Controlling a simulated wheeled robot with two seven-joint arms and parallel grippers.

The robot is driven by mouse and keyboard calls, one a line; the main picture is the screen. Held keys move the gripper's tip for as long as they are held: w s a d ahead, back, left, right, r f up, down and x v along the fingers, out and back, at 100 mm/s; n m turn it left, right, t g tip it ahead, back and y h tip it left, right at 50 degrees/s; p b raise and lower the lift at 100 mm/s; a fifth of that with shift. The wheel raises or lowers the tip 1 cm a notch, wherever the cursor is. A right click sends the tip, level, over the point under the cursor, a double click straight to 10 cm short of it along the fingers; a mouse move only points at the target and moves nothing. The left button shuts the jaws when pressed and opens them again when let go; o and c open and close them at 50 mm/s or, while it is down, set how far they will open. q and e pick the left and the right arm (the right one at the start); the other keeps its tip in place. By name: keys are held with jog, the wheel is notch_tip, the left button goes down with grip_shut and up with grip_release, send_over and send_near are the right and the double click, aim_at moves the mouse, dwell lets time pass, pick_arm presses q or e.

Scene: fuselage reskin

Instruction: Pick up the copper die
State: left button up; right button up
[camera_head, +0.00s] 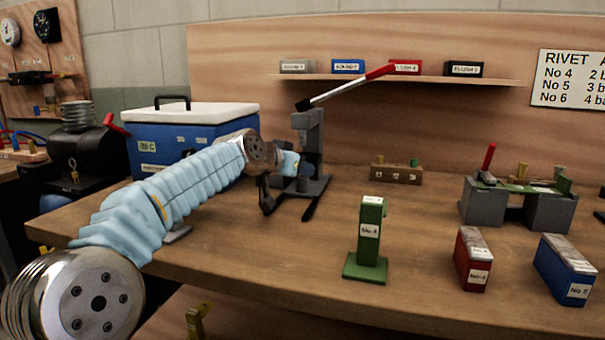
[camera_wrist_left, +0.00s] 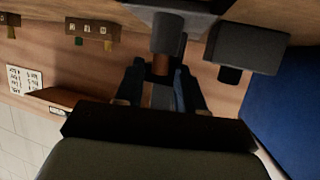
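The copper die (camera_wrist_left: 161,65) shows in the left wrist view as a copper-coloured cylinder below a grey cylinder (camera_wrist_left: 167,33) in that upside-down picture. The two fingers of my left gripper (camera_wrist_left: 158,88) stand apart on either side of it; firm contact is not visible. In the head view my left gripper (camera_head: 272,190) is beside the grey lever press (camera_head: 309,140) with the red-tipped handle. The die cannot be made out there. My right gripper is in neither view.
The blue cooler (camera_head: 190,143) with a white lid stands close behind my left arm. A die rack (camera_head: 397,173) is right of the press. A green stand (camera_head: 371,235), a red box (camera_head: 474,258) and a blue box (camera_head: 566,268) stand on the bench. Bench space is clear between press and stand.

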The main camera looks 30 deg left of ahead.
pick_arm(q)
grip_shut()
jog(key=shift+r, duration=0.1)
